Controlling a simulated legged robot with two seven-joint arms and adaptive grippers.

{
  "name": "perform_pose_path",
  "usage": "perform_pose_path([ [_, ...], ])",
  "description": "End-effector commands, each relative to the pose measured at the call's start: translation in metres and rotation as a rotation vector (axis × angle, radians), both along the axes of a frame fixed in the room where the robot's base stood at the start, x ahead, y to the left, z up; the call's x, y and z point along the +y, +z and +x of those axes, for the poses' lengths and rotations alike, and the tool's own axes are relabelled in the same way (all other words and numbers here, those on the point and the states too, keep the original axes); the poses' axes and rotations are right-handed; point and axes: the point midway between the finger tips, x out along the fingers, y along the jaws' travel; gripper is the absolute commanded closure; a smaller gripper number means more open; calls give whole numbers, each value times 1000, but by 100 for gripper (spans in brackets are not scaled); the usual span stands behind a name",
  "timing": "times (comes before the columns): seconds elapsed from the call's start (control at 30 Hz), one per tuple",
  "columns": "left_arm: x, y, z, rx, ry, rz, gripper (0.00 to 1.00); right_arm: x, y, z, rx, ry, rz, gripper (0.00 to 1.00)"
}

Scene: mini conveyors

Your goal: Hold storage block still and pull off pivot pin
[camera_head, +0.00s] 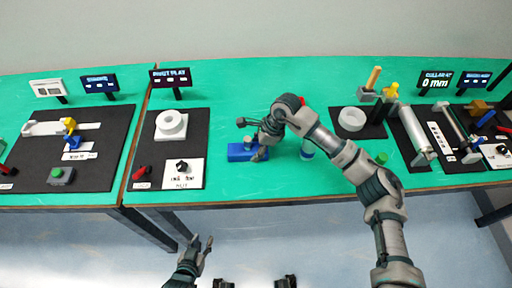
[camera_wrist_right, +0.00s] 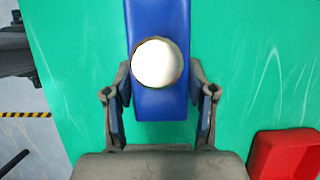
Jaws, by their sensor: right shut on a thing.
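The storage block (camera_head: 240,153) is a blue bar lying on the green table in the middle of the head view. It also shows in the right wrist view (camera_wrist_right: 158,108), with a round white pin end (camera_wrist_right: 157,64), apparently the pivot pin, standing on it. My right gripper (camera_head: 256,139) reaches over the block from the right. In the right wrist view its fingers (camera_wrist_right: 160,92) press on the block's two long sides, beside the pin. My left gripper (camera_head: 203,243) is open and empty, low in front of the table edge.
A red bin (camera_wrist_right: 286,155) is close by. A black mat (camera_head: 190,122) with a white ring (camera_head: 171,122) lies to the left. Green table is bare between mat and block.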

Motion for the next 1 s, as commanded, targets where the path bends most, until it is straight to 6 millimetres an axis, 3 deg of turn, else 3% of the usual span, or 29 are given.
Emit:
perform_pose_path([
  [0.3, 0, -1, 0, 0, 0, 0, 60, 0, -4, -1, 7, 1, -3, 82],
  [0.33, 0, -1, 0, 0, 0, 0, 60, 0, -4, -1, 7, 1, -4, 37],
  [0.43, 0, -1, 0, 0, 0, 0, 60, 0, -3, -1, 6, 1, -3, 15],
  [0.77, 0, 0, 0, 0, 0, 0, 60, -1, 0, -1, 2, 1, -1, 15],
  [1.0, 0, 0, 0, -1, 0, 0, 60, -15, 34, 0, -3, -1, -1, 15],
])
